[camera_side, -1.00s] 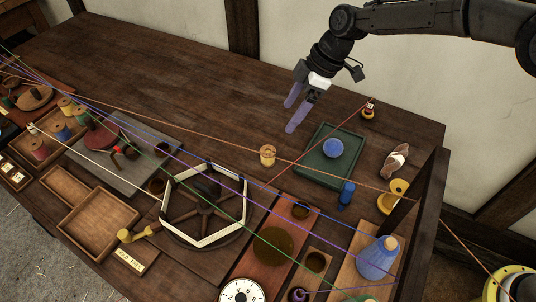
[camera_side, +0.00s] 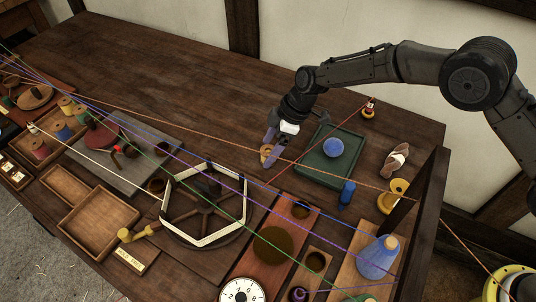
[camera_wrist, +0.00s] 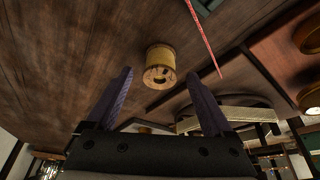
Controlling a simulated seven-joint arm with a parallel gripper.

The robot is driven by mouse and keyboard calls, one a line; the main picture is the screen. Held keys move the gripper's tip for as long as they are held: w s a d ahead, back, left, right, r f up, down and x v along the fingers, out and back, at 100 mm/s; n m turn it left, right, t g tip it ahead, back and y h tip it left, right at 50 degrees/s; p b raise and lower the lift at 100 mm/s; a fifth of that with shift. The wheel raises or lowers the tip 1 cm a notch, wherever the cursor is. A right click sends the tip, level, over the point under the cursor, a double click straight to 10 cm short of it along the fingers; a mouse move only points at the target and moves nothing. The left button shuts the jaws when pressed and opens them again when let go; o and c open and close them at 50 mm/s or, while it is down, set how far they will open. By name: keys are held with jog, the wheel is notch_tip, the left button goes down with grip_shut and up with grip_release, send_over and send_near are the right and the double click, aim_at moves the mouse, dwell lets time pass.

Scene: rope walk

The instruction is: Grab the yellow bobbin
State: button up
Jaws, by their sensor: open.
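A small yellow bobbin (camera_side: 265,152) stands on the dark table, left of the green tray. It also shows in the wrist view (camera_wrist: 159,60), ahead of and roughly centred between my fingertips, with an end marked by dark holes facing me. My gripper (camera_side: 271,147) has two purple fingers, spread apart and empty. In the side view the fingers overlap the bobbin and partly hide it; I cannot tell whether they touch it. In the wrist view my gripper (camera_wrist: 158,76) shows clear gaps on both sides of the bobbin.
An orange thread (camera_side: 190,118) and a red thread (camera_side: 325,134) run close by. The green tray (camera_side: 318,178) holds a blue ball (camera_side: 333,148). A hexagonal reel (camera_side: 207,205) stands left in front. Bare table lies behind the bobbin.

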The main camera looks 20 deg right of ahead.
jog(key=shift+x, duration=0.75)
jog(key=shift+c, duration=0.3)
grip_shut()
jog(key=shift+r, duration=0.1)
